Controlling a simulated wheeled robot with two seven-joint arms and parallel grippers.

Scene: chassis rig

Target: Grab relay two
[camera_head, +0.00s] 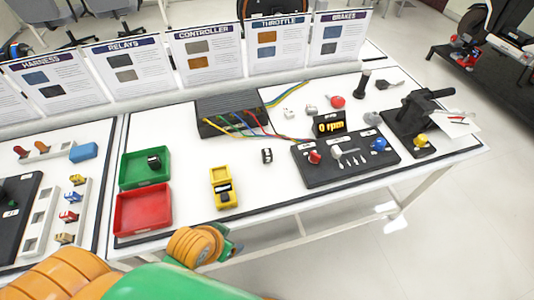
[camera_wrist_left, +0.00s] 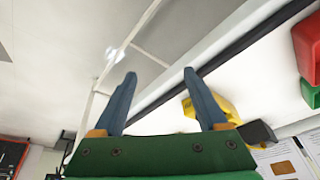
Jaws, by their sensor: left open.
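A small dark relay-like block (camera_head: 267,156) stands on the white table, right of the yellow stand. Another dark block (camera_head: 154,161) sits inside the green tray (camera_head: 132,180), and a dark piece rests on the yellow stand (camera_head: 221,174). I cannot read which one is relay two. My left gripper (camera_head: 232,247) is just off the table's front edge, below the yellow stand, touching nothing. In the left wrist view its two blue fingers (camera_wrist_left: 158,84) are apart and empty, with the yellow stand (camera_wrist_left: 212,95) beyond the right finger. My right gripper is not in view.
A red tray (camera_head: 118,215) lies in front of the green one. A black controller box (camera_head: 232,105) with coloured wires stands behind. A black panel (camera_head: 320,177) with knobs and a 0 rpm display (camera_head: 329,126) are to the right. The table's front centre is clear.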

